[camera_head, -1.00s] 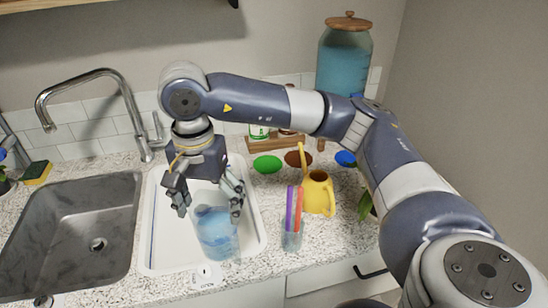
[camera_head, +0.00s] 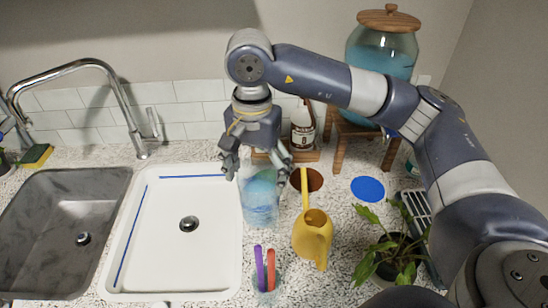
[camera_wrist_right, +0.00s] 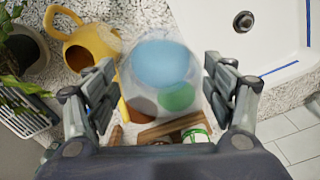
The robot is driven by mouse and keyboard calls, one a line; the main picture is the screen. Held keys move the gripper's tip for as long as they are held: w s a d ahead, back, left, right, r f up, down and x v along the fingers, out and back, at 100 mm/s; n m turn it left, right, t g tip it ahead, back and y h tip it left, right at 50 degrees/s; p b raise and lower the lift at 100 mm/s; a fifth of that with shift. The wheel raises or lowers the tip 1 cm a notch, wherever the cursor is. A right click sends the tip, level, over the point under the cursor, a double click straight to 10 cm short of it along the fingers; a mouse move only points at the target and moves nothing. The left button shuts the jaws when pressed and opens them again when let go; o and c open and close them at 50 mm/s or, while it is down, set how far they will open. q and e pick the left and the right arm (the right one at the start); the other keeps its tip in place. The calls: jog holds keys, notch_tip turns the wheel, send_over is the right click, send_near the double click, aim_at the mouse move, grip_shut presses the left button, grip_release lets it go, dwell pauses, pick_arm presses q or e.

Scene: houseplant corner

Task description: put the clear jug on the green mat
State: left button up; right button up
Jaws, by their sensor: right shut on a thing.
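The clear jug (camera_head: 260,200), with blue liquid inside, is upright in my right gripper (camera_head: 257,170), just right of the white basin. My right gripper is shut on it, one finger on each side. In the right wrist view the jug (camera_wrist_right: 158,62) is between the fingers. The green mat (camera_wrist_right: 177,97) appears through the clear jug in the wrist view. In the head view it is hidden behind the jug and gripper. I cannot tell whether the jug's bottom touches the counter. My left gripper is not in view.
A yellow watering can (camera_head: 313,238) and a cup of markers (camera_head: 266,282) stand close to the jug. A brown mat (camera_head: 313,180) and a blue mat (camera_head: 368,189) lie to the right. A potted plant (camera_head: 398,250) is at right. The white basin (camera_head: 180,245) is empty.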

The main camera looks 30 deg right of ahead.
jog(key=w+d+f+p, duration=0.4)
jog(key=w+d+p, duration=0.3)
jog(key=w, duration=0.5)
jog(key=shift+d+f, duration=0.4)
jog(key=shift+d, duration=0.45)
jog(key=shift+f, duration=0.1)
jog(key=o, duration=1.5)
jog(key=shift+f, duration=0.15)
jog(key=o, duration=0.5)
jog(key=shift+c, duration=0.2)
